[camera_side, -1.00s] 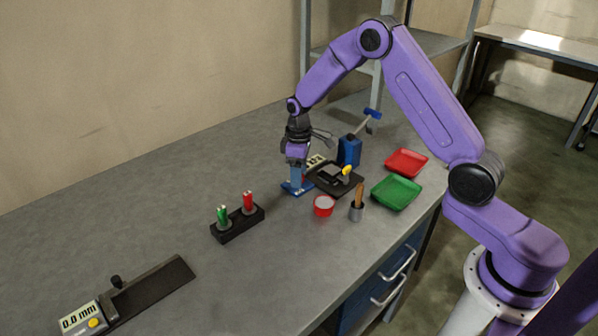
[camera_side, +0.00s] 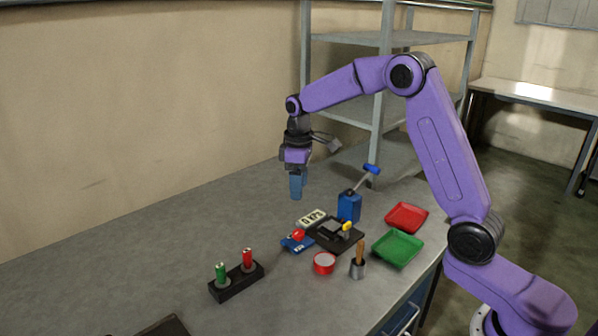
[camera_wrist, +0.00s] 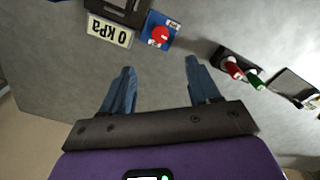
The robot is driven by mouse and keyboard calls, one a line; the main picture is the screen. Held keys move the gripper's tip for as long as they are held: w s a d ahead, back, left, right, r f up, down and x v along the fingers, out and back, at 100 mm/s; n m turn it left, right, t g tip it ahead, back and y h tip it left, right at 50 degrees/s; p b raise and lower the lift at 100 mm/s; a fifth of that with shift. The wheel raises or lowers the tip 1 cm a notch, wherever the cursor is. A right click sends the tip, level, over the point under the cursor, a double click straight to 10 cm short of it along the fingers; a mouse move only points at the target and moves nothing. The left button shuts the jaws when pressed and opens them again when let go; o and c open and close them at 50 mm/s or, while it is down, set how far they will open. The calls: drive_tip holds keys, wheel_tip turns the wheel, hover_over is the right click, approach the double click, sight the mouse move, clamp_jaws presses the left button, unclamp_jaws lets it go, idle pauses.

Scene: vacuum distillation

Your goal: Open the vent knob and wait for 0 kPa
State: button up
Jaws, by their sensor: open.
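The red vent knob (camera_side: 298,236) sits on a small blue base (camera_side: 291,245) on the bench. In the wrist view the knob (camera_wrist: 160,36) shows whole, with a small label beside it. My gripper (camera_side: 296,196) hangs above the bench, clear of the knob. In the wrist view its blue fingers (camera_wrist: 160,66) are apart with nothing between them.
A black device (camera_side: 335,235) and a blue pump with a lever (camera_side: 349,208) stand beside the display. Red (camera_side: 406,217) and green (camera_side: 397,249) trays, a red-rimmed cup (camera_side: 324,263) and a tool holder (camera_side: 358,268) are to the right. A black stand (camera_side: 236,283) holds green and red pieces.

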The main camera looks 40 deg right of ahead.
drive_tip(key=shift+r, duration=1.65)
drive_tip(key=s+a+r+n, duration=0.1)
drive_tip(key=s+a, duration=0.4)
drive_tip(key=s, duration=0.3)
drive_tip(key=s+a+n, duration=0.2)
drive_tip(key=s+a, duration=0.2)
drive_tip(key=s, duration=0.4)
drive_tip(key=s+d+f+n, duration=0.1)
drive_tip(key=s, duration=1)
drive_tip(key=s+d+f+n, duration=0.1)
drive_tip(key=s+d+f, duration=0.1)
drive_tip(key=s, duration=0.9)
drive_tip(key=shift+d+f+n, duration=0.15)
drive_tip(key=shift+d+n, duration=0.1)
drive_tip(key=shift+n, duration=0.05)
